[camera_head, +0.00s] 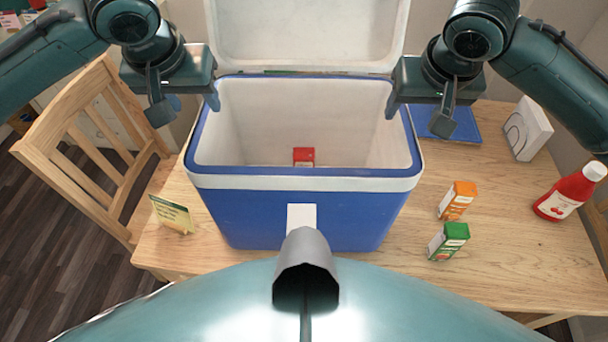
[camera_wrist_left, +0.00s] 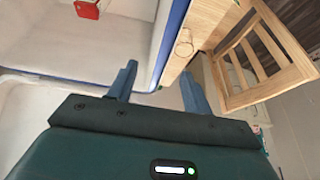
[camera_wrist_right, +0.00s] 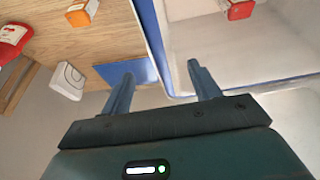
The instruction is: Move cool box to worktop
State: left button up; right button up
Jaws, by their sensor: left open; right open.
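The blue cool box (camera_head: 300,213) with a white rim stands on a wooden table (camera_head: 500,260), its white lid (camera_head: 310,35) raised at the back. A small red carton (camera_head: 304,156) lies inside it. My left gripper (camera_head: 188,104) is open at the box's left wall near the back; in the left wrist view its fingers (camera_wrist_left: 158,85) straddle the rim line. My right gripper (camera_head: 416,108) is open at the right wall near the back; in the right wrist view its fingers (camera_wrist_right: 162,88) are on either side of the wall edge. Contact is unclear in both. No worktop is identifiable.
An orange carton (camera_head: 457,200), a green carton (camera_head: 448,241), a red bottle (camera_head: 569,192), a white box (camera_head: 528,129) and a blue mat (camera_head: 462,122) are right of the box.

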aim_at(207, 117)
pick_arm(q)
jog(key=x, duration=0.7)
jog(key=shift+w+f, duration=0.1)
jog(key=shift+w, duration=0.05)
pick_arm(e)
jog(key=x, duration=0.7)
jog(key=shift+w, duration=0.1)
pick_arm(q)
jog(key=c, duration=0.6)
pick_arm(e)
jog(key=shift+a, duration=0.1)
jog(key=c, duration=0.6)
pick_arm(q)
jog(key=shift+d, duration=0.15)
jog(key=c, duration=0.5)
pick_arm(e)
jog(key=c, duration=0.5)
grip_shut()
pick_arm(q)
jog(key=shift+d, duration=0.1)
